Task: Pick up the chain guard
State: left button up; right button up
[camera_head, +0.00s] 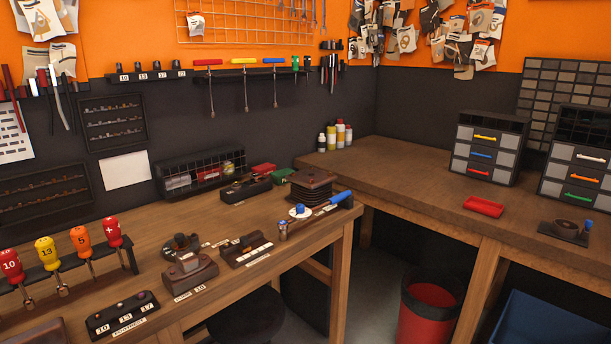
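I cannot make out a chain guard for certain in the head view. Several dark brown and black parts sit on the left workbench (236,224), among them a stacked dark round part (311,186) near its right end and a brown block (190,272) nearer the front. None of them is clearly a chain guard. A blue-handled tool (337,198) lies by the bench's right end. Neither of my grippers shows in this view.
The right workbench (420,190) holds small drawer cabinets (486,147), a red tray (484,206) and bottles (340,133). A red bin (428,315), a blue crate (555,322) and a dark stool (245,320) stand below. Screwdrivers (83,258) stand at the left.

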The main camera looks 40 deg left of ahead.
aim_at(256, 178)
jog(key=i, duration=1.45)
jog(key=i+u, duration=0.4)
jog(key=i+l+u, duration=0.2)
jog(key=u, duration=0.25)
jog(key=i+u, duration=0.1)
jog(key=u, duration=1.45)
